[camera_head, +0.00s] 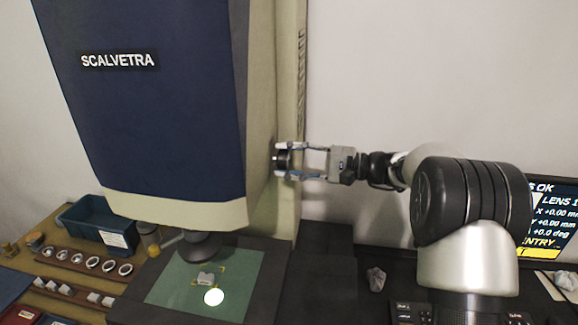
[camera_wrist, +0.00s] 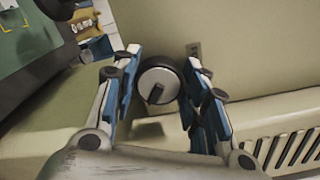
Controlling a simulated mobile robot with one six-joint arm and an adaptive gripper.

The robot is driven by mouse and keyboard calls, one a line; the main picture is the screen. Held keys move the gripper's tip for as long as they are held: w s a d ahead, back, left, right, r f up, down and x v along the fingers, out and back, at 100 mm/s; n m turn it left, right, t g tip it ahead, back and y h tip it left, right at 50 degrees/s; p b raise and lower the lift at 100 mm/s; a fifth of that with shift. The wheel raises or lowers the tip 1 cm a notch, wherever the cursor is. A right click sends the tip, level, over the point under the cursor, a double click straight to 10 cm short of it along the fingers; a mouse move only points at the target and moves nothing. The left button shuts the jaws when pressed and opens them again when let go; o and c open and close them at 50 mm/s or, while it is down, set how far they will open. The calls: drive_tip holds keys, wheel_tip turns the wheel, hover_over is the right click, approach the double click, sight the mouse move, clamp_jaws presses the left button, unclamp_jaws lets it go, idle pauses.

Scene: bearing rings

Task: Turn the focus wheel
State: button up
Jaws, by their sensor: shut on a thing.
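The focus wheel (camera_wrist: 158,88) is a round knob with a dark rim, a pale face and a black mark. It sits on the beige side of the tall measuring machine marked SCALVETRA (camera_head: 150,120). In the head view the wheel (camera_head: 282,160) shows as a dark piece between my fingers. My gripper (camera_head: 283,161) reaches in from the right and is shut on the wheel. In the wrist view the two blue-padded fingers of my gripper (camera_wrist: 160,75) lie on either side of its rim. The exact contact points are partly hidden.
A grey part and a bright light spot lie on the green stage (camera_head: 165,290) below the lens. A blue bin (camera_head: 75,218) and a rack of metal rings (camera_head: 92,262) stand at the left. A monitor (camera_head: 550,215) stands behind my arm at the right.

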idle(0.4)
drive_tip(key=o, duration=1.1)
drive_tip(key=d, duration=0.4)
drive_tip(key=s+d, duration=0.1)
drive_tip(key=d, duration=0.3)
drive_tip(key=s+d, duration=0.1)
drive_tip(key=d, duration=0.2)
drive_tip(key=shift+s+d, duration=0.15)
drive_tip(key=shift+d, duration=0.25)
